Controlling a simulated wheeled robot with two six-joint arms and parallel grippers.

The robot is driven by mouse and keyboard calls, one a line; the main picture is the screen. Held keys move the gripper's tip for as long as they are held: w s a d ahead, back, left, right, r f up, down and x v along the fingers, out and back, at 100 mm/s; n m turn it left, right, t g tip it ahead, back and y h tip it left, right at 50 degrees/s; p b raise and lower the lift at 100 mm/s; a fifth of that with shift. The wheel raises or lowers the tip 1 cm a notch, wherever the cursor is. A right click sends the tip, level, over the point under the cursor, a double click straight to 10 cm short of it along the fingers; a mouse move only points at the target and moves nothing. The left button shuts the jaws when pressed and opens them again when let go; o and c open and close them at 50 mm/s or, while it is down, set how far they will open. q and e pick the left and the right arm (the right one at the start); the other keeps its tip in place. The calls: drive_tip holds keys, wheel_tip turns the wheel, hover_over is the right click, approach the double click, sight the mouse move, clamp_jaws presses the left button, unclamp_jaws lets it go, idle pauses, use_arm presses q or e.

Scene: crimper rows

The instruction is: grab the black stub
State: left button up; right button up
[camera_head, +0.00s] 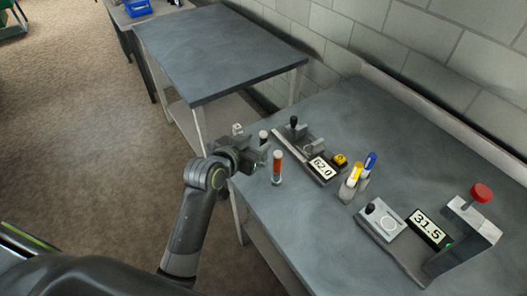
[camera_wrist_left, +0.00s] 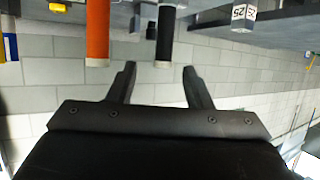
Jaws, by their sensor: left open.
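The black stub (camera_head: 263,138) stands upright near the left edge of the grey table, a dark cylinder with a pale end. In the left wrist view the black stub (camera_wrist_left: 166,33) appears upside down, beyond the fingertips and roughly in line with the gap between them. My left gripper (camera_head: 258,154) is open and empty, close beside the stub in the head view; its two fingers (camera_wrist_left: 159,82) are apart in the wrist view. An orange stub (camera_head: 277,166) stands near it; the orange stub (camera_wrist_left: 97,30) is left of the black one in the wrist view. My right gripper is out of view.
A pale numbered block (camera_head: 237,129) sits near the table corner. A red-button press (camera_head: 481,193) stands right. The table's front is bare.

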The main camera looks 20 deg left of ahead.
sight(261, 140)
use_arm(q)
drive_tip(key=shift+x, duration=0.8)
drive_tip(key=shift+w+f+p, duration=0.4)
drive_tip(key=shift+w, duration=0.1)
drive_tip(key=x, duration=0.2)
drive_tip(key=shift+w+a+f+p, duration=0.1)
drive_tip(key=shift+w+f+p, duration=0.15)
drive_tip(key=shift+f+p, duration=0.15)
drive_tip(key=shift+w+f, duration=0.25)
drive_tip(key=shift+w, duration=0.2)
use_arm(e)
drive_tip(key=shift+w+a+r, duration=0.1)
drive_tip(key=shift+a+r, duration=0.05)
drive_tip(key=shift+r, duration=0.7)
use_arm(q)
drive_tip(key=shift+c, duration=0.3)
clamp_jaws()
